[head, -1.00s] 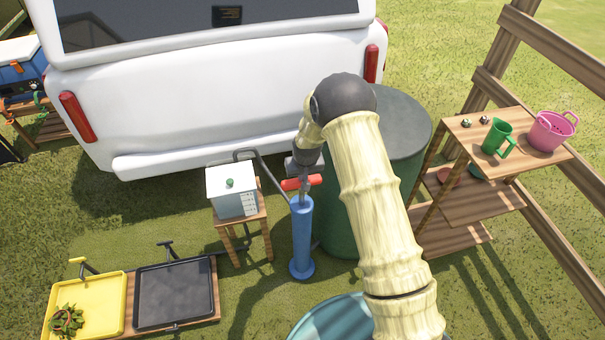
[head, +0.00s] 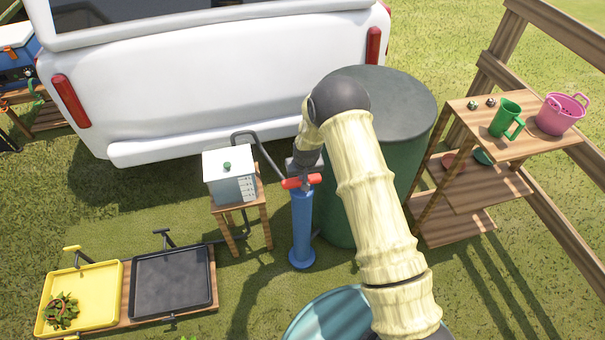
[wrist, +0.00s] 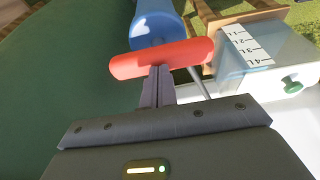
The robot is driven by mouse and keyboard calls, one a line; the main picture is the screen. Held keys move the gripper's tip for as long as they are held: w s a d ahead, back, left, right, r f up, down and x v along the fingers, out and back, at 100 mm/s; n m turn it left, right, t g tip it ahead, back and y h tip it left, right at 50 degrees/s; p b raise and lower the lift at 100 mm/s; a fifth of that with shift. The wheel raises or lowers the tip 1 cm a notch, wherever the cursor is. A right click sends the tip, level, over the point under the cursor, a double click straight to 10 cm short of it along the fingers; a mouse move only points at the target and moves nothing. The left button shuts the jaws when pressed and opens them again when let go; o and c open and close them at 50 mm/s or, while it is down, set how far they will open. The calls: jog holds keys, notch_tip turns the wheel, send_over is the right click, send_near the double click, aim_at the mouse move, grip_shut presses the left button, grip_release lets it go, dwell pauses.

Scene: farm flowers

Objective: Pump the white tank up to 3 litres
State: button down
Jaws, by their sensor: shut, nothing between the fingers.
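The white tank (head: 229,175) stands on a small wooden stool in the head view, with a green knob on its lid. The wrist view shows its litre scale (wrist: 251,46), marked 1L to 4L; I cannot read a clear water level. The blue pump (head: 303,230) stands upright beside it. The pump's red handle (head: 301,182) sits low, just above the cylinder top. My gripper (wrist: 158,70) is shut and empty, its fingertips at the middle of the red handle (wrist: 190,52). In the head view my gripper (head: 304,174) is partly hidden by my wrist.
A dark hose (head: 262,150) runs by tank and pump. A large green barrel (head: 395,110) stands close behind my arm. The white vehicle (head: 220,100) is behind. Yellow (head: 105,275) and black (head: 172,280) trays lie left; a wooden shelf (head: 470,130) stands right.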

jog(key=shift+s+f, duration=0.2)
jog(key=shift+r+p, duration=0.25)
jog(key=shift+p, duration=0.05)
notch_tip(320, 180, up, 4)
jog(key=shift+w+r+p, duration=0.1)
jog(key=shift+p, duration=1.15)
jog(key=b+v, duration=0.1)
jog(key=v, duration=0.8)
jog(key=shift+r, duration=0.35)
